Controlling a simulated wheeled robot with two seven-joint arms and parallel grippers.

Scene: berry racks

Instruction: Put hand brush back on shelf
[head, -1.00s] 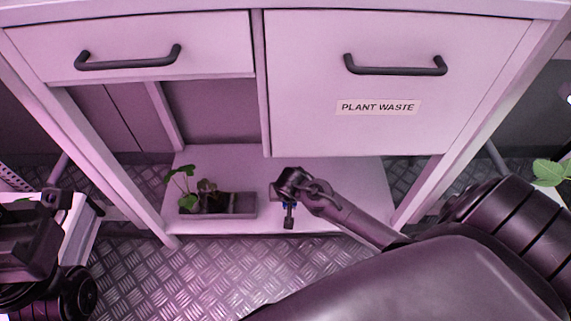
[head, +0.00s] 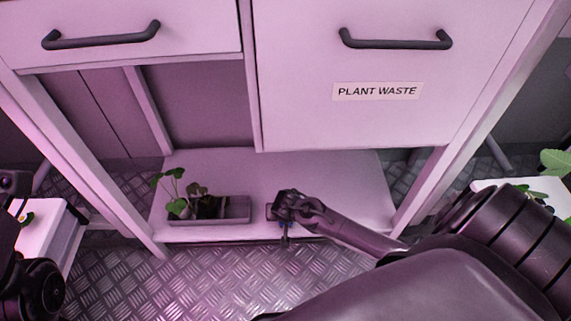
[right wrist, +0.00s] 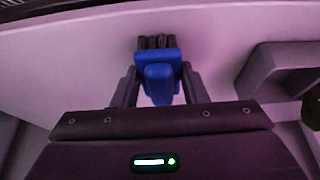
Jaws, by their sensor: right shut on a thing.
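The hand brush (right wrist: 160,72) is blue with dark bristles and sits between the two fingers of my right gripper (right wrist: 159,80) in the right wrist view. The bristles point toward the pale shelf surface (right wrist: 100,55). In the head view my right gripper (head: 285,224) is at the front edge of the low shelf (head: 300,172), right of the planter tray. Only a little of the brush shows there; the wrist hides the rest. I cannot tell whether it touches the shelf. My left gripper is out of view.
A grey planter tray (head: 238,209) with small green plants stands on the shelf's left part. The shelf right of and behind my wrist is clear. Cabinet legs (head: 475,135) flank the opening, and the plant waste panel (head: 350,115) hangs above.

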